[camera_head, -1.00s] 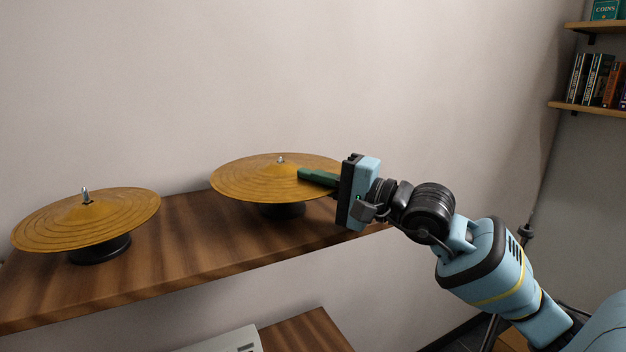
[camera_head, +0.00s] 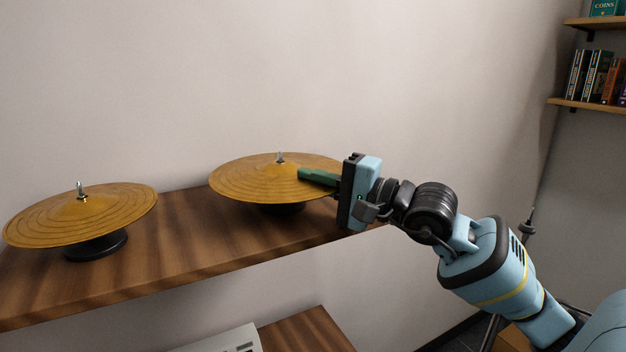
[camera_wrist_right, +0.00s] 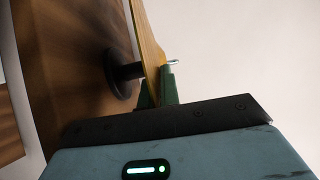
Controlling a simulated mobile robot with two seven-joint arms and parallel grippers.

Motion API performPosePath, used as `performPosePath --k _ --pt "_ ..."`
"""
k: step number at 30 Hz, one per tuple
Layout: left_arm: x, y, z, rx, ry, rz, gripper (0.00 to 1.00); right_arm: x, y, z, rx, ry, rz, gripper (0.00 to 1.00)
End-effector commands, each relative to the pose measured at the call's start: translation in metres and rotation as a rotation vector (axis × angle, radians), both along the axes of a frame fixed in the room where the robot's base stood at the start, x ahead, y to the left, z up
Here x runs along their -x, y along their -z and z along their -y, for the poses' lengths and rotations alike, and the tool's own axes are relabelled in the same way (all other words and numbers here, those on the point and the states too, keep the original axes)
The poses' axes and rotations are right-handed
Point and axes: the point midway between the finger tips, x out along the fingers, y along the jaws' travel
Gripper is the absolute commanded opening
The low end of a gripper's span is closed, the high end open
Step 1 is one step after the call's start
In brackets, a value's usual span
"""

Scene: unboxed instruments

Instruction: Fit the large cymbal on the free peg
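A large gold cymbal (camera_head: 255,188) sits level over a black round stand (camera_head: 284,208) on the shelf, with a metal peg tip (camera_head: 280,157) showing through its centre. My right gripper (camera_head: 320,180) has its green fingers at the cymbal's right edge, one above and one hidden below. The right wrist view shows the cymbal's rim (camera_wrist_right: 150,50) between the green fingers (camera_wrist_right: 160,88); it looks gripped. A second gold cymbal (camera_head: 110,204) rests on another black stand (camera_head: 96,246) at the left, its peg (camera_head: 80,189) sticking up through the centre. My left gripper is not in view.
The wooden shelf (camera_head: 190,240) is clear between the two stands and along its front. The pale wall stands close behind. A lower wooden surface with a white object (camera_head: 225,341) is below. Bookshelves (camera_head: 592,104) are at the far right.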

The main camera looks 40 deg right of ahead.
Motion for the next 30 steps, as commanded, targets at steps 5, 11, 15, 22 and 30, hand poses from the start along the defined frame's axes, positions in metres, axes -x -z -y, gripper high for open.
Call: performPosePath --k 5,11,15,22,30 --pt "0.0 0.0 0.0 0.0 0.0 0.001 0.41 0.0 -0.002 0.0 0.0 0.0 0.004 0.15" --pt "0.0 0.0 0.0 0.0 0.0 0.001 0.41 0.0 -0.001 0.0 0.0 0.0 0.002 0.29" --pt "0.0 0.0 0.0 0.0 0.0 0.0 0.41 0.0 0.0 0.0 0.0 0.0 -0.002 0.29" --pt "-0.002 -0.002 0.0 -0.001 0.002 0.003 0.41 0.0 0.0 0.0 0.0 0.0 -0.001 0.29" --pt "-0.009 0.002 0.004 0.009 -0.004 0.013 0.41 0.022 0.006 0.009 0.002 0.001 -0.005 0.29"
